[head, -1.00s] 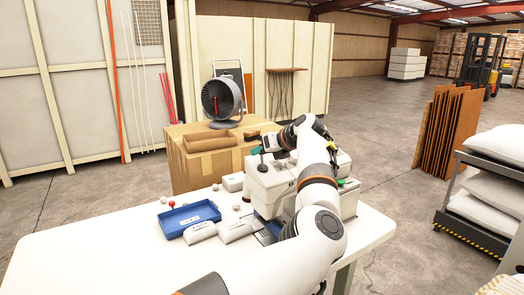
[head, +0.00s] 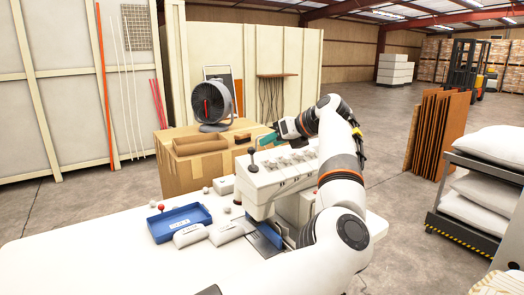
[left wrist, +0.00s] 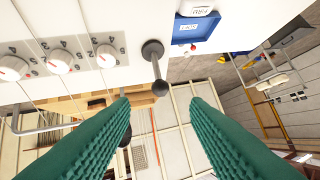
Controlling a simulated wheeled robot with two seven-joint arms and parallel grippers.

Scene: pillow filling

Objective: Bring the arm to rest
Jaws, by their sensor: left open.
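My left arm (head: 345,190) reaches up from the bottom of the head view and bends back over a white machine (head: 262,185). My left gripper (head: 266,142) shows its teal fingers beyond the machine's top, pointing left. In the left wrist view its green ribbed fingers (left wrist: 158,107) are spread apart with nothing between them. The machine's lever with a black ball (head: 252,168) stands just left of the gripper in the head view. In the wrist view the lever (left wrist: 154,58) shows beyond the fingertips. My right gripper is not in view.
A blue tray (head: 180,222) and white labelled bags (head: 189,235) lie on the white table (head: 100,240). The machine's dials (left wrist: 60,62) are close to the left gripper. Cardboard boxes (head: 190,172) with a fan (head: 212,104) stand behind. A pillow cart (head: 440,215) stands at right.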

